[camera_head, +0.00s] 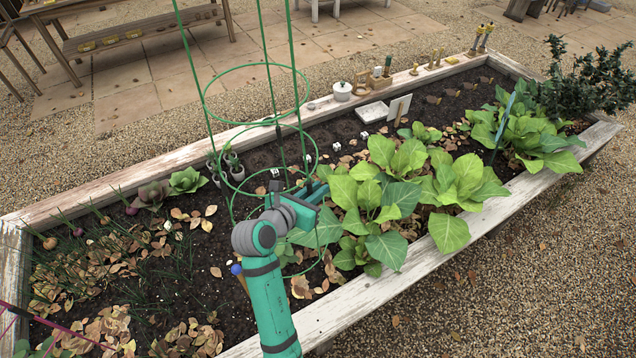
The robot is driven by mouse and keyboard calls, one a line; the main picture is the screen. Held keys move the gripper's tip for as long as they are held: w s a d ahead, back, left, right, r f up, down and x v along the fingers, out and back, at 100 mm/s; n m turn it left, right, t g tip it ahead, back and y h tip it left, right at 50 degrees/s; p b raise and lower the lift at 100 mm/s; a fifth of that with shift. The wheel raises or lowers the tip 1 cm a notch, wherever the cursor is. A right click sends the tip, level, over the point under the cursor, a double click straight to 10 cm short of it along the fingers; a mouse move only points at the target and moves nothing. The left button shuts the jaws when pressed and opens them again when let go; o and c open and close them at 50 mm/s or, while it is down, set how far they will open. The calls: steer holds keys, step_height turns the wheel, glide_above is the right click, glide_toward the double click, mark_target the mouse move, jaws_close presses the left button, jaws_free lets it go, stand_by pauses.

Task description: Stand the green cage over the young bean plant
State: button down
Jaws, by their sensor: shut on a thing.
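The green cage (188,50) is a tall wire frame of thin legs and several rings. It stands nearly upright in the left-middle of the bed, and its top runs out of the picture. My gripper (306,190) is at the cage's lower part and shut on it; leaves and my own wrist hide the exact grip. A small green plant (286,251) shows low beside my arm, near the lowest ring; it may be the young bean plant, but I cannot tell for sure. Whether the cage's feet touch the soil is hidden.
Large leafy plants (463,186) crowd the right of my gripper. A white sign (399,107), a tray (372,112) and a white pot (342,91) are behind. The wooden bed edge (398,281) runs along the front.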

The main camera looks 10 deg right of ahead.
step_height(320, 180, down, 24)
steer(key=shift+a+f, duration=0.2)
steer(key=shift+a, duration=0.15)
stand_by(1.3)
steer(key=shift+f, duration=0.55)
stand_by(0.9)
steer(key=c, duration=1.7)
jaws_free()
steer(key=v, duration=1.1)
